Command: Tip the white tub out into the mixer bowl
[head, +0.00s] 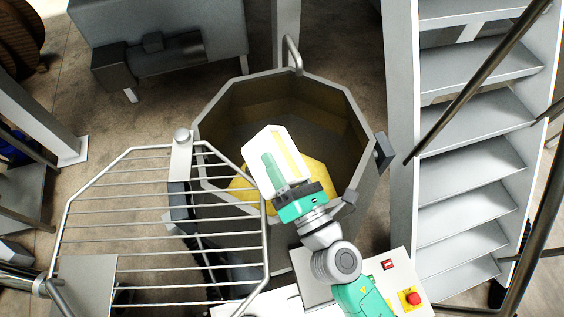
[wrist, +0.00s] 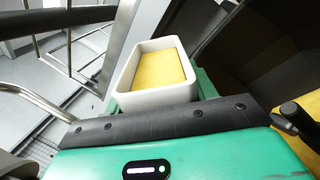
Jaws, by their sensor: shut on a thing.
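The white tub (head: 259,145) is over the open mixer bowl (head: 216,110), tilted, in the head view. My gripper (head: 271,163) is shut on it, with one green finger lying along its side. In the wrist view the tub (wrist: 158,97) shows its open top, and yellow contents (wrist: 160,78) are still inside it. A yellow patch (head: 240,185) shows low in the bowl, beside and partly behind the tub. The bowl is grey and many-sided, and my gripper and wrist hide part of its near side.
A barred guard (head: 150,232) stands swung open at the bowl's left. Grey stairs (head: 465,170) rise on the right. A control box with a red button (head: 413,298) is at the near right. A grey machine with a motor (head: 150,60) is behind.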

